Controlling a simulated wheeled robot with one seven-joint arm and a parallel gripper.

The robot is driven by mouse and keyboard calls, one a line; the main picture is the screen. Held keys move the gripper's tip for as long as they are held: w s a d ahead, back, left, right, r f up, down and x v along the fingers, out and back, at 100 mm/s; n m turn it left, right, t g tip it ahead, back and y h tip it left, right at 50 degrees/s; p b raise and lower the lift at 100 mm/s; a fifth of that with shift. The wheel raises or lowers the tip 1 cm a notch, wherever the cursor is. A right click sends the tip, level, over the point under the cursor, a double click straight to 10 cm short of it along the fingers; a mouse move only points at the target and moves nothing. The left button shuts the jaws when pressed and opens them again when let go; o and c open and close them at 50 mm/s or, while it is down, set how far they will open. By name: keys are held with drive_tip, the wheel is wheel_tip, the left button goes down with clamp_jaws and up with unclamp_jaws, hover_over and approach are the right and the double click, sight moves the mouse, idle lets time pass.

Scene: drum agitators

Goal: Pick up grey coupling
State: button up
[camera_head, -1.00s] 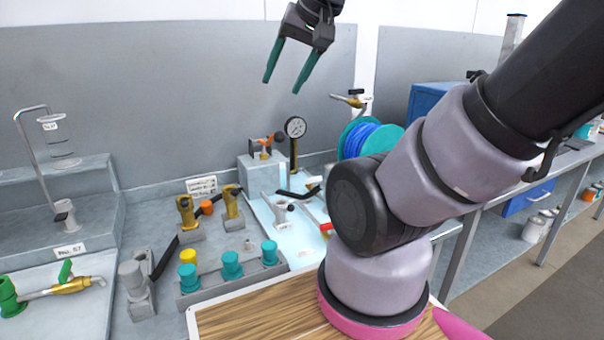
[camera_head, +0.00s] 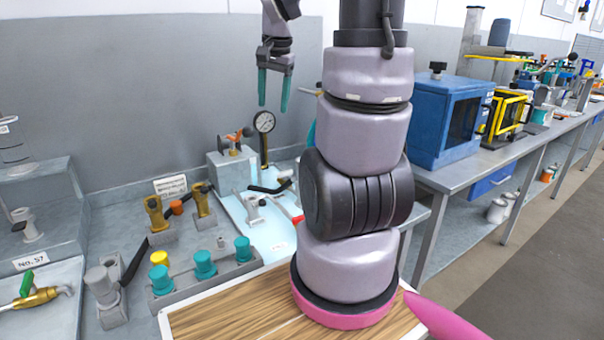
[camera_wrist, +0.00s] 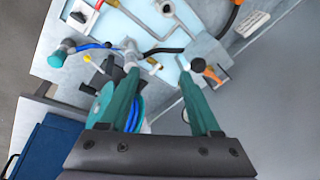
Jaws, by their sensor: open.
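My gripper (camera_head: 273,106) is open and empty, its two teal fingers pointing down, high above the back of the bench near the gauge. The wrist view shows its fingers (camera_wrist: 159,72) spread over fittings below. Several grey parts show, and I cannot tell for certain which is the grey coupling. A thick grey cylinder (camera_head: 98,279) stands upright on a grey block at the front left. A small grey piece (camera_head: 220,242) stands by the rack (camera_head: 215,277) of teal and yellow pieces. A grey fitting (camera_head: 255,212) lies on the light blue mat (camera_head: 275,238). My gripper is apart from all of them.
A pressure gauge (camera_head: 264,122) rises from the bench. Two brass fittings (camera_head: 155,213) stand behind the rack. A grey stepped block (camera_head: 40,215) is at left, and a blue cabinet (camera_head: 445,120) is at right. A wooden board (camera_head: 225,315) lies in front.

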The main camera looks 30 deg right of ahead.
drive_tip(key=w+d+f+m+g, duration=0.1)
drive_tip(key=d+f, duration=0.2)
drive_tip(key=f, duration=0.2)
drive_tip(key=w+d+f+m+g, duration=0.1)
drive_tip(key=w+d+f+m, duration=0.1)
drive_tip(key=d+f, duration=0.2)
drive_tip(key=w+d+f+m+g, duration=0.1)
drive_tip(key=d+f, duration=0.3)
drive_tip(key=f, duration=0.2)
drive_tip(key=shift+w+d+m, duration=0.15)
drive_tip(key=shift+w+m, duration=0.2)
drive_tip(key=shift+m, duration=0.05)
wheel_tip(320, 180, down, 5)
drive_tip(key=shift+d+f, duration=0.1)
drive_tip(key=shift+f, duration=2.9)
clamp_jaws()
